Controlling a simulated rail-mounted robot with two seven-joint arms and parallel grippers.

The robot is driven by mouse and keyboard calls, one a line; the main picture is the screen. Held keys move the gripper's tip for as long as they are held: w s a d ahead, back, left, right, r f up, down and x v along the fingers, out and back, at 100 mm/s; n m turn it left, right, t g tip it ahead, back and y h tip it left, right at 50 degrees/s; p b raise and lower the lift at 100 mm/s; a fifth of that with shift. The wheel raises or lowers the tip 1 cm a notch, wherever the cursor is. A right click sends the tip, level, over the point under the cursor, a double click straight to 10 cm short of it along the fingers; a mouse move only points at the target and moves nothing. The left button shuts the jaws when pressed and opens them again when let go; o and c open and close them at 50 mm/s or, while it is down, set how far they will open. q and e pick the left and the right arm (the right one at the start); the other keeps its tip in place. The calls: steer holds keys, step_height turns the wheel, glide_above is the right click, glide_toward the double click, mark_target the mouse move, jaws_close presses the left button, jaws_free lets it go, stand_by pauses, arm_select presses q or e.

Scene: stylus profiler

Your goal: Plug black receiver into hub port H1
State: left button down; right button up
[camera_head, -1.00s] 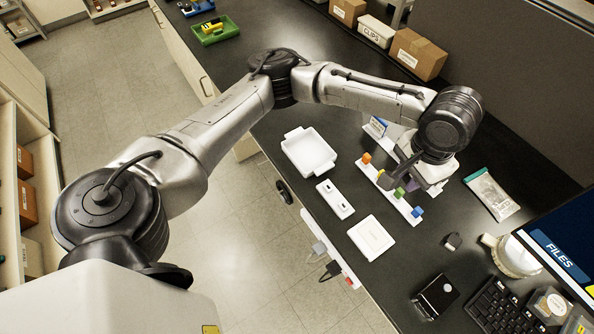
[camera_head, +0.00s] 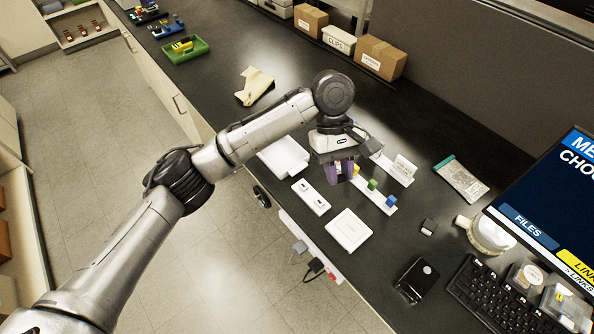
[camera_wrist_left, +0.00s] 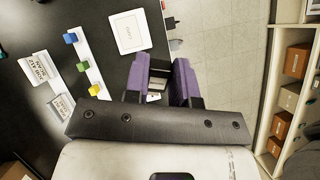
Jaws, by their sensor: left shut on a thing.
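My left gripper (camera_head: 340,172), with purple fingers, points down above the bench between the white tray and the rack. It is shut on a small dark thing, probably the black receiver (camera_wrist_left: 158,75), which the fingers mostly hide. The white hub bar (camera_head: 311,197) with dark ports lies on the bench to the lower left of the gripper, apart from it in the head view. Port labels are too small to read. The white rack (camera_head: 390,209) holds yellow (camera_head: 357,169), green (camera_head: 373,185) and blue (camera_head: 391,200) receivers. My right gripper is not in view.
A white tray (camera_head: 288,160) lies left of the gripper, partly behind my arm. A white square plate (camera_head: 348,230) lies in front of the hub. Label cards (camera_head: 404,167) stand behind the rack. A black box (camera_head: 416,280), keyboard (camera_head: 492,296) and monitor (camera_head: 540,205) are at the right.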

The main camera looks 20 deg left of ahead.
arm_select(q)
steer(key=w+a+f+n+t+h+b, duration=0.15)
steer(key=w+f+n+t+h, duration=0.35)
steer(key=n+t+h, duration=0.65)
steer(key=w+a+f+n+t+y+b, duration=0.1)
steer(key=w+a+f+n+t+y, duration=0.2)
steer(key=a+f+n+t+y, duration=0.4)
steer(key=a+f+n+t, duration=0.2)
steer(key=a+f+n, duration=0.1)
steer(key=n, duration=0.1)
steer(key=shift+a+f+b, duration=0.3)
steer(key=shift+f+b, duration=0.05)
steer(key=shift+b, duration=0.05)
steer(key=shift+s+f+b, duration=0.1)
steer(key=shift+f+b, duration=1.25)
steer(key=shift+f, duration=1.1)
